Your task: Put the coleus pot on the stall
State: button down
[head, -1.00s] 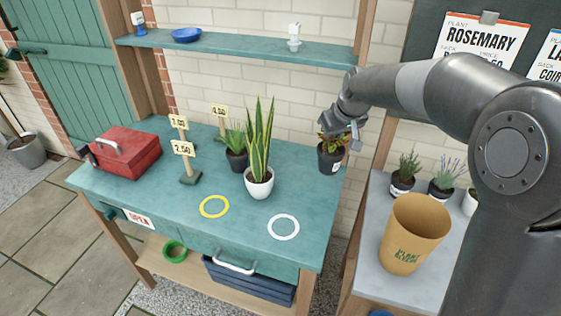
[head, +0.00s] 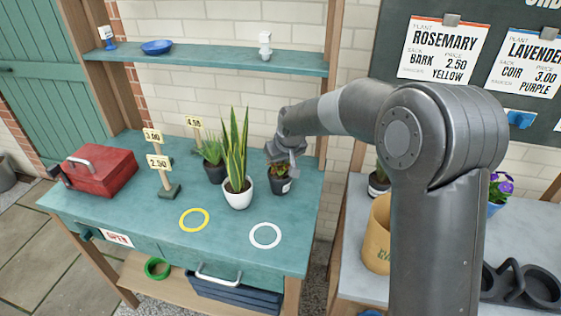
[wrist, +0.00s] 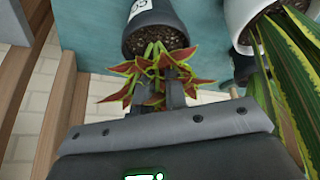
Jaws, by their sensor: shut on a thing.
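The coleus pot (head: 280,184) is a dark pot with a pale label and red-and-green leaves. It is upright over the right rear part of the teal stall top (head: 140,215), just right of the white snake-plant pot (head: 238,198). Whether its base touches the stall top I cannot tell. My gripper (head: 286,158) is shut on the coleus from above, among its leaves. In the wrist view the fingers (wrist: 158,88) are amid the leaves, and the dark coleus pot (wrist: 155,22) is at the top, partly cut off.
A small dark-potted plant (head: 214,166), price signs (head: 159,163) and a red toolbox (head: 98,172) stand further left. A yellow ring (head: 181,220) and a white ring (head: 265,246) mark empty spots at the front. A grey table with a tan bucket (head: 375,240) is at right.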

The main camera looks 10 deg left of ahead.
jog(key=shift+f, duration=0.1)
jog(key=c, duration=1.5)
grip_release()
jog(key=shift+o, duration=0.2)
jog(key=v, duration=1.1)
jog(key=s+d+r+m+h, duration=0.1)
jog(key=s+d+r, duration=0.2)
jog(key=d, duration=0.2)
jog(key=s+d+r+m, duration=0.1)
jog(key=s+d+r, duration=0.15)
jog(key=d, duration=0.25)
jog(key=s+d+m+t+h, duration=0.1)
jog(key=s+d+m, duration=0.2)
jog(key=s+d, duration=0.6)
jog(key=s+d+f+m+h, duration=0.1)
jog(key=s+d+m, duration=0.2)
jog(key=s+d, duration=0.7)
jog(key=s, duration=0.5)
jog(key=shift+d+f+t, duration=0.15)
jog(key=shift+f+t, duration=0.15)
jog(key=shift+t, duration=0.1)
